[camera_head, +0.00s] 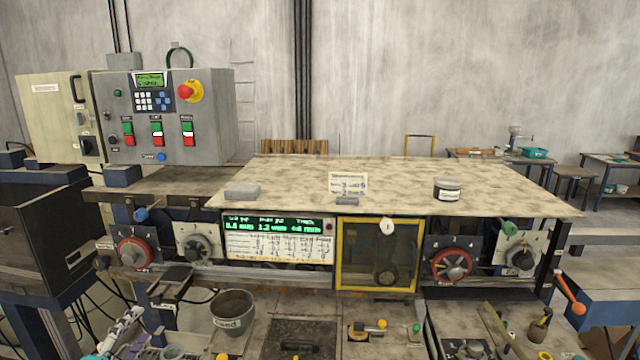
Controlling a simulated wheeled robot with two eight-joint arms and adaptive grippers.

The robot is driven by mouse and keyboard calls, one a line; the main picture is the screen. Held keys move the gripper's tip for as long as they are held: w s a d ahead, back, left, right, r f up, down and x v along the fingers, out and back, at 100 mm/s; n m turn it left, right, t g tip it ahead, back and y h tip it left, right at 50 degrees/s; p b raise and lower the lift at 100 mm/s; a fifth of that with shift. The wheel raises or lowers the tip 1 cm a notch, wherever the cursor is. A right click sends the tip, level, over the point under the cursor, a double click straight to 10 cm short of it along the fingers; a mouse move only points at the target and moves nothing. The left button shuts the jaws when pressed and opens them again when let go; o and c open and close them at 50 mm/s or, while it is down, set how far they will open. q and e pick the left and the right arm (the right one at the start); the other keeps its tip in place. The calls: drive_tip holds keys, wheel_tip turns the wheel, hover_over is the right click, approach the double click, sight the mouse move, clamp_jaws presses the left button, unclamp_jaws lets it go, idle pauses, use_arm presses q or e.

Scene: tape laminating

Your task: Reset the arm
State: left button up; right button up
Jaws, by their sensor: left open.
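My left gripper (131,328) shows low at the left edge of the lower bench, in front of the machine. Its fingers look apart with nothing between them, though it is small and partly cut off by the bottom of the picture. My right gripper is not in view. The laminating machine's flat top (400,180) carries a grey block (242,192), a small paper sign (348,185) and a labelled dark jar (447,190).
A grey bucket (233,312) stands on the lower bench near my left gripper. A control box (170,115) with a red stop button (186,92) stands at the back left. A yellow-framed window (378,255) and knobs line the machine front. Tools crowd the lower right.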

use_arm(q)
drive_tip(key=s+d+f+m+g+h+b, duration=0.1)
drive_tip(key=d+f+m+g+b, duration=0.25)
drive_tip(key=d+f, duration=0.4)
drive_tip(key=s+d+f+m+g+h+b, duration=0.1)
drive_tip(key=s+d+f+m+g+b, duration=0.25)
drive_tip(key=d, duration=0.65)
drive_tip(key=s+d+f+m+g+y+b, duration=0.3)
drive_tip(key=s+d+f+m+b, duration=0.1)
drive_tip(key=s+f+m, duration=0.5)
wheel_tip(320, 180, down, 4)
drive_tip(key=shift+s+r+m+g+y, duration=0.2)
drive_tip(key=shift+s+m+g+y, duration=0.15)
drive_tip(key=shift+s, duration=0.75)
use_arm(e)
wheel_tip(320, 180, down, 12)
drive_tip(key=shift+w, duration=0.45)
